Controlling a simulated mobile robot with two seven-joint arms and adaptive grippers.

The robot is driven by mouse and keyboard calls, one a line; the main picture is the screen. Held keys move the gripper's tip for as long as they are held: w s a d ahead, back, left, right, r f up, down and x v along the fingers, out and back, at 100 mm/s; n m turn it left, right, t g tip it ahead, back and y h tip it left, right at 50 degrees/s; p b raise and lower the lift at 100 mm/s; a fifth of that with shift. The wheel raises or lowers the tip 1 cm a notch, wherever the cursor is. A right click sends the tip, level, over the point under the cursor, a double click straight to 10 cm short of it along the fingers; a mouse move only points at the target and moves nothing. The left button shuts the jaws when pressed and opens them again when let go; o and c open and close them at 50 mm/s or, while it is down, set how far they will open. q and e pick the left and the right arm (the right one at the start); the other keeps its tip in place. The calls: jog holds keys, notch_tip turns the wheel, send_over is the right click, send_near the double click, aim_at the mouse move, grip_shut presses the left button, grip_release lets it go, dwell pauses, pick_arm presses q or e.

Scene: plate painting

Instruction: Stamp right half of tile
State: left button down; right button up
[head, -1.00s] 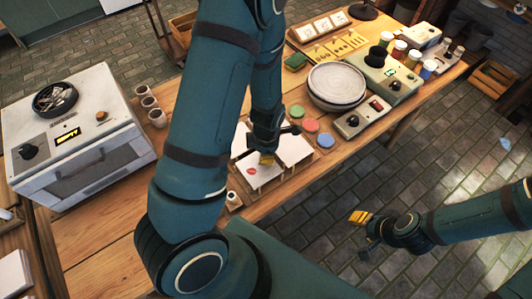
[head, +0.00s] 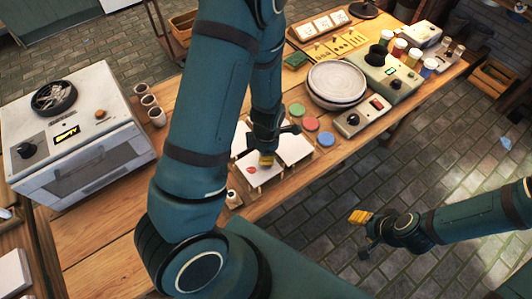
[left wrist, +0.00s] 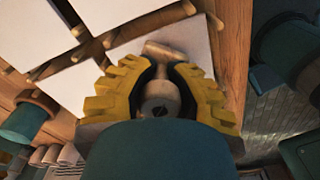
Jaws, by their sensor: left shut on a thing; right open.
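A white tile (head: 262,178) lies on a wooden rack on the table, with a red mark (head: 251,169) on its left half. My left gripper (head: 266,160) is over this tile, to the right of the red mark. In the left wrist view its yellow fingers (left wrist: 160,95) are shut around a pale wooden stamp (left wrist: 163,55). The stamp's face is hidden, and I cannot tell whether it touches the tile. My right gripper (head: 360,217) is open and empty, out past the table's front edge.
Green (head: 297,110), red (head: 310,124) and blue (head: 326,139) round pads lie right of the tiles. Another white tile (head: 295,148) is beside the marked one. Stacked plates (head: 337,82) and control boxes (head: 352,119) stand farther right. A grey oven-like box (head: 85,160) stands left.

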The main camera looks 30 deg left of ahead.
pick_arm(q)
jog(key=shift+f+b, duration=0.35)
jog(key=shift+f, duration=0.1)
dwell(0.3)
dwell(1.1)
notch_tip(320, 180, up, 4)
jog(key=p, duration=0.3)
jog(key=shift+f+p, duration=0.1)
jog(key=shift+p, duration=0.2)
jog(key=shift+r+p, duration=1.45)
jog(key=shift+r, duration=0.15)
